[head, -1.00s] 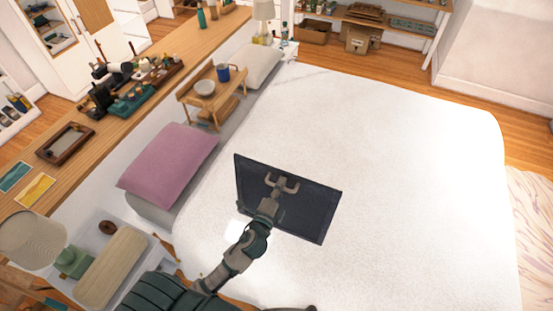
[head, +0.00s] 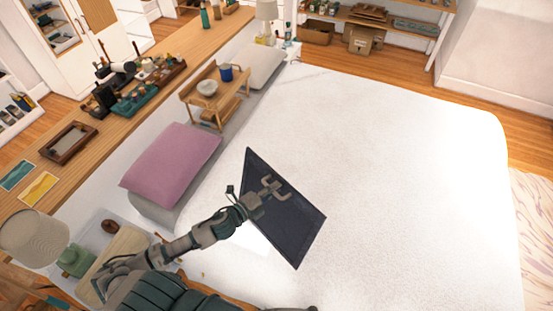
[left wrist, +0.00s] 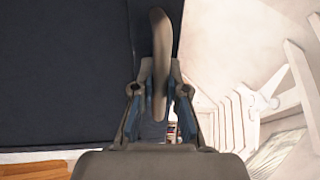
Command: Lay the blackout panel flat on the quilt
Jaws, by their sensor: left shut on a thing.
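The blackout panel (head: 290,228) is a dark navy rectangle with a thin rim, in the middle of the head view over the near left part of the white quilt (head: 400,180). It looks tilted, with its long side running down to the right; its gap to the quilt is hard to tell. My right gripper is not in view.
A mauve pillow (head: 170,163) lies left of the panel, with a wooden tray table (head: 212,100) carrying a bowl and blue mug beyond it. A lamp (head: 32,237) stands at the lower left. The quilt's middle and right are clear.

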